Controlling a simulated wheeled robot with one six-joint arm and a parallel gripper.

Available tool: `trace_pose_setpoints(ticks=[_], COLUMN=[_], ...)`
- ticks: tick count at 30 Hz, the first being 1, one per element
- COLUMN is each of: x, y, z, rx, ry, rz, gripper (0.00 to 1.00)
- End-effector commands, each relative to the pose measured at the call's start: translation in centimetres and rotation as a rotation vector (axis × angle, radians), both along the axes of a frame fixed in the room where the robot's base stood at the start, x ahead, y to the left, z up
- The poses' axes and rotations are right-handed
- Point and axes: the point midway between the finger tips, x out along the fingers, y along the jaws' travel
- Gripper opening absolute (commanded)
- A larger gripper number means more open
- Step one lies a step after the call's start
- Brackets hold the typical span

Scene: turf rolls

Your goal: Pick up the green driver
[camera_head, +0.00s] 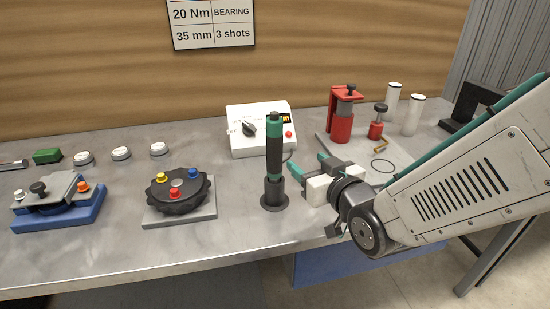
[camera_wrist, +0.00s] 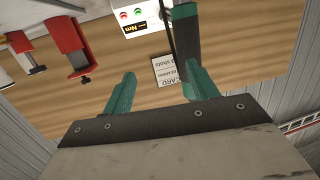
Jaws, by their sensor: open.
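The green driver (camera_head: 274,148) is a dark upright cylinder with green bands, standing in a round black holder (camera_head: 274,194) on the bench. My gripper (camera_head: 309,164) is to its right, teal fingers pointing left toward it, open and apart from it in this view. In the wrist view, the driver (camera_wrist: 187,45) rises from behind the right finger, off to the right of the gap of my gripper (camera_wrist: 161,72). Nothing is between the fingers. I cannot tell the exact distance from fingertips to driver.
A white control box (camera_head: 260,128) stands behind the driver. A black round fixture with coloured knobs (camera_head: 178,190) is to the left, a blue-based fixture (camera_head: 58,204) farther left. A red press (camera_head: 342,115) and white cylinders (camera_head: 413,115) stand at the back right. Bench between fixture and holder is clear.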

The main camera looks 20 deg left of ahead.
Motion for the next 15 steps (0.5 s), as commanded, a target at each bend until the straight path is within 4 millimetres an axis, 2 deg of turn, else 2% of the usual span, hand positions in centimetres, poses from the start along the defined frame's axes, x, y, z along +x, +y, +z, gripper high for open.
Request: trace_pose_setpoints(ticks=[1,6,15], x=[-0.7,-1.9,0.1], y=[1.4,3.6,6.0], z=[-0.3,-0.1,-0.1], rx=[0.027,0.092,0.102], ry=[-0.027,-0.090,-0.101], rz=[0.029,0.075,0.079], gripper=[0.59,0.59,0.59])
